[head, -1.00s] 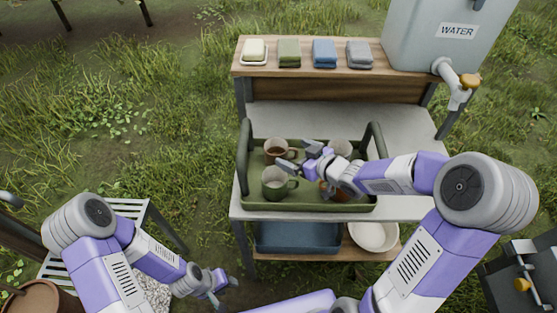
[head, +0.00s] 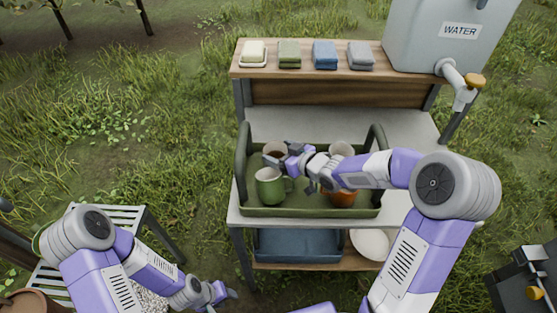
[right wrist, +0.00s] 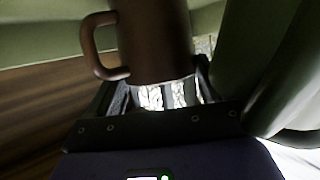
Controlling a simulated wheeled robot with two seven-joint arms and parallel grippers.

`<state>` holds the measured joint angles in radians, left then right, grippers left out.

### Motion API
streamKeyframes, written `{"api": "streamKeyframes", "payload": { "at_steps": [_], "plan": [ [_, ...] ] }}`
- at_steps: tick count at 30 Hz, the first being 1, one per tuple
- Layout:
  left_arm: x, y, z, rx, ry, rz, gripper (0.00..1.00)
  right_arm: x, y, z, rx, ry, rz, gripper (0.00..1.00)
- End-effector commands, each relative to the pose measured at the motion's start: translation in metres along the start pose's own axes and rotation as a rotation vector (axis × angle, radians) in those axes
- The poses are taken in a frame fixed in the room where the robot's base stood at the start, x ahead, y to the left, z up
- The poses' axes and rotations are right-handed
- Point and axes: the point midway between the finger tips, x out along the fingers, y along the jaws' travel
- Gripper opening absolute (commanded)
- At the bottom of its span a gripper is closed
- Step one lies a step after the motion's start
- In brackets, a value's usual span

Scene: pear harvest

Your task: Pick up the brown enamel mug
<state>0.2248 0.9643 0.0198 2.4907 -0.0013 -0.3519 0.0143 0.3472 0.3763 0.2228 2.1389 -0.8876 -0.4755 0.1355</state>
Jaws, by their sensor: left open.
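The brown enamel mug (head: 275,149) stands in the back left of the green tray (head: 300,212), partly hidden by my right gripper (head: 277,160). In the right wrist view the brown mug (right wrist: 155,40) looks upright, its handle to the left. The right gripper's fingers (right wrist: 163,88) lie on either side of its lower part; whether they press on it cannot be seen. My left gripper (head: 224,295) is open and empty, low at the left, away from the tray.
A green mug (head: 270,187) stands in front of the brown one. An orange mug (head: 341,198) and a pale mug (head: 341,150) stand at the tray's right, partly behind my right arm. Tall tray handles (head: 243,165) rise at both ends. Folded cloths (head: 325,55) lie on the shelf behind.

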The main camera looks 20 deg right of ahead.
Motion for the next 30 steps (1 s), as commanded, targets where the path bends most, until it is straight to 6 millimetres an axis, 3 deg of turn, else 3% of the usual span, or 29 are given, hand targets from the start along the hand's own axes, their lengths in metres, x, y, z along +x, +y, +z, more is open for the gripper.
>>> {"api": "streamKeyframes", "payload": {
  "at_steps": [1, 9, 17, 30],
  "plan": [
    [0.000, 0.000, 0.000, 0.000, 0.000, 0.000, 0.43, 0.000, -0.001, 0.005, 0.002, -0.011, -0.002, 0.69],
    [0.000, 0.000, 0.000, 0.000, 0.000, 0.000, 0.43, 0.000, -0.001, 0.004, 0.003, -0.008, -0.002, 0.30],
    [-0.002, 0.001, 0.000, 0.000, 0.000, 0.000, 0.43, -0.001, -0.001, -0.001, 0.003, -0.006, -0.001, 0.30],
    [-0.045, 0.017, 0.002, 0.000, 0.000, 0.000, 0.43, -0.032, 0.001, -0.077, 0.000, 0.002, 0.002, 0.30]
  ]
}}
